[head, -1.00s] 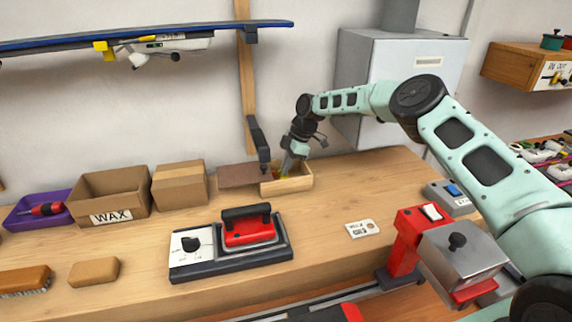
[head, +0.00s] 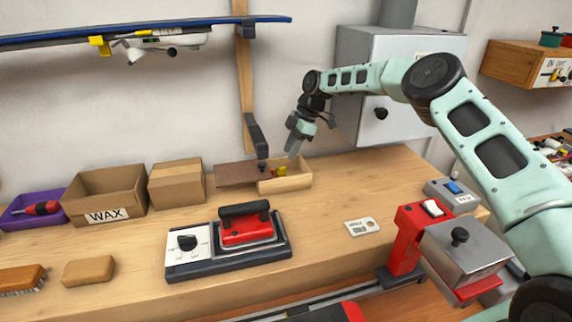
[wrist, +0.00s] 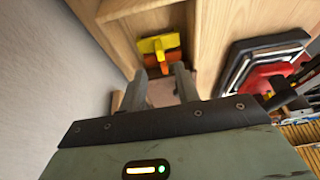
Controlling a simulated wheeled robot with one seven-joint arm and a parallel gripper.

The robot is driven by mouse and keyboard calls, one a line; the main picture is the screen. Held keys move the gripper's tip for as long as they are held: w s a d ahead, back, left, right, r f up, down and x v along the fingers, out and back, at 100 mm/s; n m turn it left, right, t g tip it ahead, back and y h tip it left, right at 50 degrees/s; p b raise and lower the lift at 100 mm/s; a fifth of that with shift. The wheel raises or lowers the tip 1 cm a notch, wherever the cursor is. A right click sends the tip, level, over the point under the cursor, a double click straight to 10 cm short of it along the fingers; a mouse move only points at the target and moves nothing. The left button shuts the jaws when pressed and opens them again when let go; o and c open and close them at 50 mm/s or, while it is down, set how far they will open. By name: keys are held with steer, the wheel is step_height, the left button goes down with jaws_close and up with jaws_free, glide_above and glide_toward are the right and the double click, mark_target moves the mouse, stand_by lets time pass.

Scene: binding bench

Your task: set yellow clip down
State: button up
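The yellow clip (head: 283,171) lies in the small open wooden tray (head: 297,182) at the back of the bench. In the wrist view the yellow clip (wrist: 157,45) is just beyond my fingertips, with an orange-red piece below or beside it. My gripper (head: 293,153) is above the tray, apart from the clip. In the wrist view my gripper (wrist: 160,84) has its two fingers spread with nothing between them. The clip's underside is hidden by the tray wall in the head view.
A brown lid or board (head: 240,174) covers the tray's left side, with a dark bracket (head: 256,138) just above. A cardboard box (head: 176,183) stands left. Bench right of the tray is clear. A grey cabinet (head: 393,80) stands behind my arm.

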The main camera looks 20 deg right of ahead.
steer(key=b+v, duration=0.1)
steer(key=v, duration=0.5)
steer(key=shift+r, duration=0.1)
steer(key=shift+a, duration=0.1)
steer(key=s+a+r+m+h, duration=0.2)
steer(key=s+a+m, duration=0.2)
steer(key=s, duration=0.6)
steer(key=s+d+m+t+h, duration=0.1)
steer(key=s+d+m, duration=0.35)
steer(key=s, duration=0.45)
steer(key=s+d+m+t+h, duration=0.1)
steer(key=s+d+m, duration=0.3)
steer(key=s, duration=0.5)
steer(key=s+d+m+t+h, duration=0.1)
steer(key=s+d+m, duration=0.3)
steer(key=s, duration=0.5)
steer(key=s+a+n+g, duration=0.1)
steer(key=s+a+n, duration=0.2)
steer(key=s+a, duration=0.4)
steer(key=s+a+r+n+g+y, duration=0.1)
steer(key=s+a+n+g, duration=0.1)
steer(key=s+a, duration=0.5)
steer(key=a+n, duration=0.1)
steer(key=a, duration=0.4)
steer(key=shift+r, duration=0.25)
